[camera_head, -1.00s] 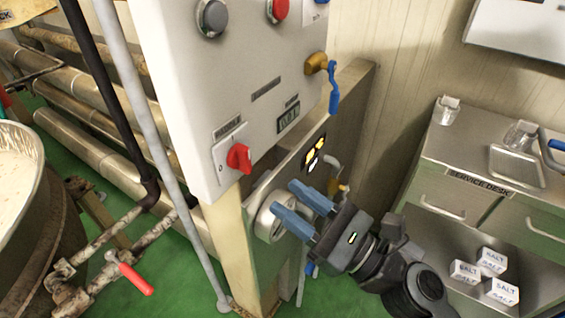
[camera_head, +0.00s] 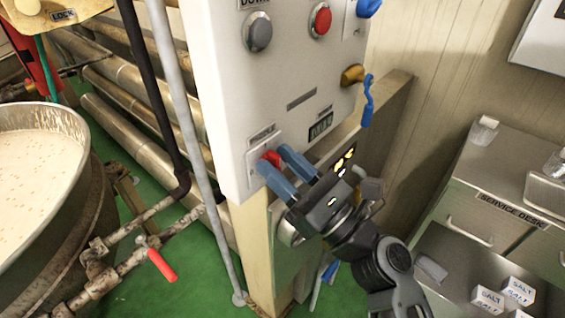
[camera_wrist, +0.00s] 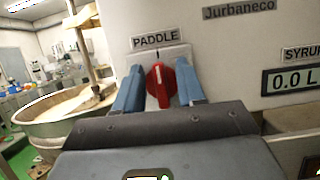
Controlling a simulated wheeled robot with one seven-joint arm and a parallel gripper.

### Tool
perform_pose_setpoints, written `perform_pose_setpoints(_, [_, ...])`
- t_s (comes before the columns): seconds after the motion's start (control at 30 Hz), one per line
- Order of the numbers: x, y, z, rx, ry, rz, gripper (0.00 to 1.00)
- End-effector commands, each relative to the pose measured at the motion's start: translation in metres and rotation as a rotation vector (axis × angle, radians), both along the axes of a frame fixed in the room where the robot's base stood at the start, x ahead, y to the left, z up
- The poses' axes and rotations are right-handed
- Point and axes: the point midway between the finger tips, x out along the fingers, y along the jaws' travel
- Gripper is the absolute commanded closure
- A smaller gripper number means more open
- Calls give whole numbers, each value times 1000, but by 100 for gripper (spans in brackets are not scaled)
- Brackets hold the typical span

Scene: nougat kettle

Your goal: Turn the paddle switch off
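The paddle switch is a red rotary knob (camera_head: 271,158) on a pale plate low on the grey control panel. In the wrist view the red knob (camera_wrist: 161,85) sits under the "PADDLE" label (camera_wrist: 155,40), its pointer line near upright. My gripper (camera_head: 279,160) is open at the panel, its two blue fingers on either side of the knob. The wrist view shows the fingers (camera_wrist: 160,88) left and right of the knob with gaps; I cannot tell whether either touches it. The head view hides part of the knob behind the fingers.
A digital display (camera_wrist: 293,80) is right of the knob. A kettle (camera_head: 45,170) stands left, a service desk (camera_head: 500,200) right.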

Motion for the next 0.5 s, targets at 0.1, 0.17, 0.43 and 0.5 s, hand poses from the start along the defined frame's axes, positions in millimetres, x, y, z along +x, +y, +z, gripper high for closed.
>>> perform_pose_setpoints(0.1, [0,0,0,0,0,0,61])
perform_pose_setpoints(0.17, [0,0,0,0,0,0,64])
perform_pose_setpoints(0.43, [0,0,0,-1,-1,0,90])
perform_pose_setpoints(0.5, [0,0,0,-1,-1,0,97])
